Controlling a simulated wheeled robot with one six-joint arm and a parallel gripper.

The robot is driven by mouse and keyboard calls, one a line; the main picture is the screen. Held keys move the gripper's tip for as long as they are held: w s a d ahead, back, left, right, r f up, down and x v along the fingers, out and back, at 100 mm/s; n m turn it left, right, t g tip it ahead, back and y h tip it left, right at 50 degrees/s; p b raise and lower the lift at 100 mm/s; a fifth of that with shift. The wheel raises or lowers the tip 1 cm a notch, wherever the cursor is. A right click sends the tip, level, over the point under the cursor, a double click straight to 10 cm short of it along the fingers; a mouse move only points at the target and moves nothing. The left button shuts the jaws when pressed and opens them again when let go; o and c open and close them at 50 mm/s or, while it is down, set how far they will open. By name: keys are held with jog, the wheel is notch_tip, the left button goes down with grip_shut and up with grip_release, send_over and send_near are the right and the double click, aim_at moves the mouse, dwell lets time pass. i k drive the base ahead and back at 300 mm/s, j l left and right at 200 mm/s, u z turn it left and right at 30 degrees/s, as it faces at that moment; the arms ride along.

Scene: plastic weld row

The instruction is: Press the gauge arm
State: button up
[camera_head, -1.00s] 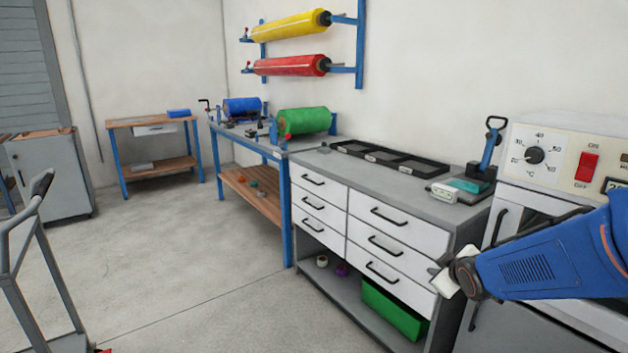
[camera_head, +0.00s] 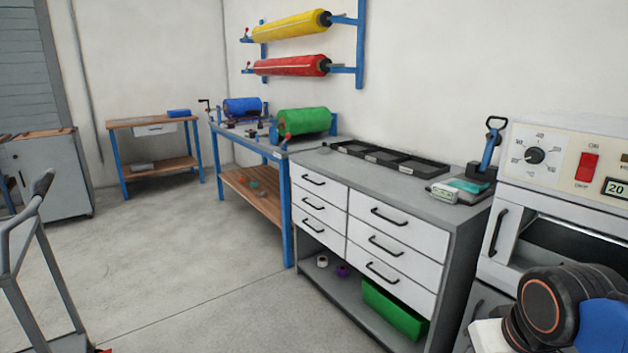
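The gauge stands at the right end of the grey cabinet top. Its blue gauge arm (camera_head: 489,152) rises at a slant from a dark base and ends in a black loop handle (camera_head: 496,123). A teal pad (camera_head: 468,185) and a small white box with a display (camera_head: 445,191) sit at its base. Nothing touches the arm. My own arm shows at the lower right, in front of the oven and well below the gauge. Its fingertips are not visible, so I cannot see what my gripper holds.
A white oven (camera_head: 550,205) with a dial, red switch and display stands just right of the gauge. Black trays (camera_head: 388,158) lie on the cabinet top (camera_head: 345,180) to its left. The floor (camera_head: 190,270) in front is clear; a grey cart frame (camera_head: 45,270) stands at left.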

aim_at(493, 139)
jog(key=i+j, duration=0.15)
jog(key=i, duration=0.35)
jog(key=i+j+z, duration=0.1)
jog(key=i, duration=0.4)
jog(key=i+j, duration=0.25)
jog(key=i, duration=0.25)
